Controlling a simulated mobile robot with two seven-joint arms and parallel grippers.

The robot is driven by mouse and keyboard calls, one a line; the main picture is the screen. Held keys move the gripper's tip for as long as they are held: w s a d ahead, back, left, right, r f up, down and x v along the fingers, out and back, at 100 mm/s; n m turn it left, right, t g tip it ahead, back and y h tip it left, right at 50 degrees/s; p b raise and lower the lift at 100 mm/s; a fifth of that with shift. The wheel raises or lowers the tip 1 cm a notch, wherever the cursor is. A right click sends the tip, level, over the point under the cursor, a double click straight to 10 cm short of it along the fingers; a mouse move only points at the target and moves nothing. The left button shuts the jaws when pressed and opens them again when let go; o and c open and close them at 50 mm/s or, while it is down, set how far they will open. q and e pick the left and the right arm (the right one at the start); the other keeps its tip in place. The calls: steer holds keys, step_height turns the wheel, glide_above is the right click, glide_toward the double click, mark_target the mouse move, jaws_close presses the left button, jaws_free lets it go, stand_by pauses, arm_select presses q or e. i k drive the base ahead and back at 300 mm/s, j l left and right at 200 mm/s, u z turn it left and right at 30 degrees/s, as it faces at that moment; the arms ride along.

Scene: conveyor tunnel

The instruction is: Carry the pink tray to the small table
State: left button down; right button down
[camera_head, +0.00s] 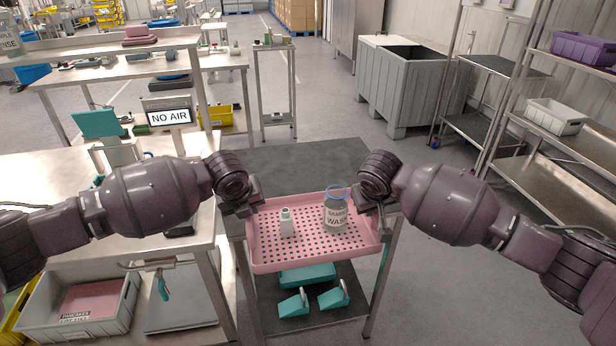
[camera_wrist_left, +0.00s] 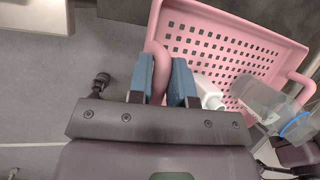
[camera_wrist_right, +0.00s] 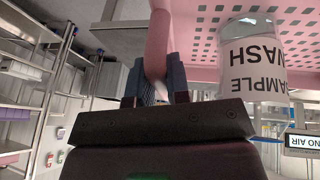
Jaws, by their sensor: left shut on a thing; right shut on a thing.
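The pink perforated tray (camera_head: 315,257) is in the middle of the head view, held roughly level. A small white bottle (camera_head: 287,226) and a clear jar labelled "SAMPLE WASH" (camera_head: 336,216) stand upright in it. My left gripper (camera_head: 244,211) is shut on the tray's left handle, seen between its fingers in the left wrist view (camera_wrist_left: 160,75). My right gripper (camera_head: 377,212) is shut on the right handle, as the right wrist view (camera_wrist_right: 158,75) shows. A dark-topped table (camera_head: 290,155) lies behind and partly under the tray; I cannot tell whether they touch.
Teal items (camera_head: 308,275) lie on the table's lower shelf. A metal workbench (camera_head: 150,250) stands close on the left. A narrow tall stand (camera_head: 274,85), with small items on top, is farther back. A grey bin (camera_head: 400,95) and shelving (camera_head: 560,150) are right. Floor right of the table is clear.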

mark_target(308, 176)
steer(key=i, duration=1)
